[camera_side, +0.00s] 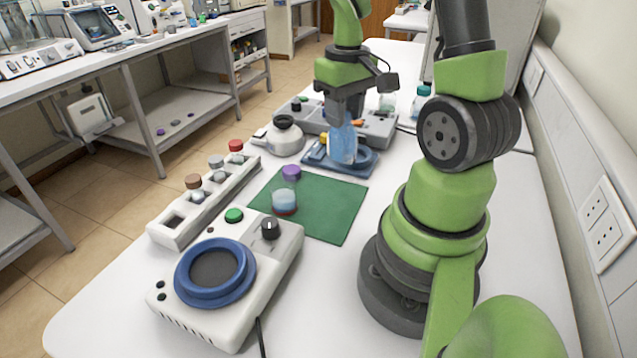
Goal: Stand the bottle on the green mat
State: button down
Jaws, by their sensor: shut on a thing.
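My gripper (345,118) points down at the back centre of the table. It is shut on the upper end of a translucent blue bottle (343,147). The bottle is upright over a blue base (356,171) with a round ring. I cannot tell whether its bottom touches this base. The bottle's top is hidden by the gripper. The green mat (333,206) lies flat on the table, nearer the camera than the bottle.
A white rack (208,199) with several capped vials stands left of the mat. A white device with a blue ring (215,272) is in front. A round white flask (285,137) and a grey device are behind. The mat's right part is clear.

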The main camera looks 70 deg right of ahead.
aim_at(342, 155)
notch_tip(342, 155, down, 9)
jog(key=shift+f, duration=0.1)
dwell(0.3)
jog(key=c, duration=0.8)
grip_release()
notch_tip(342, 155, up, 12)
jog(key=s+a+r+t, duration=0.1)
jog(key=a+r+t, duration=0.1)
jog(key=a+r, duration=0.2)
jog(key=s+a+r+n+t+y, duration=0.1)
jog(key=a+r+t, duration=0.1)
jog(key=a, duration=0.6)
jog(key=s+a+r+t+y, duration=0.1)
jog(key=a+r+t, duration=0.2)
jog(key=a+r, duration=0.2)
jog(key=shift+s+a+r, duration=0.3)
jog(key=shift+s+a, duration=0.1)
jog(key=shift+a, duration=0.3)
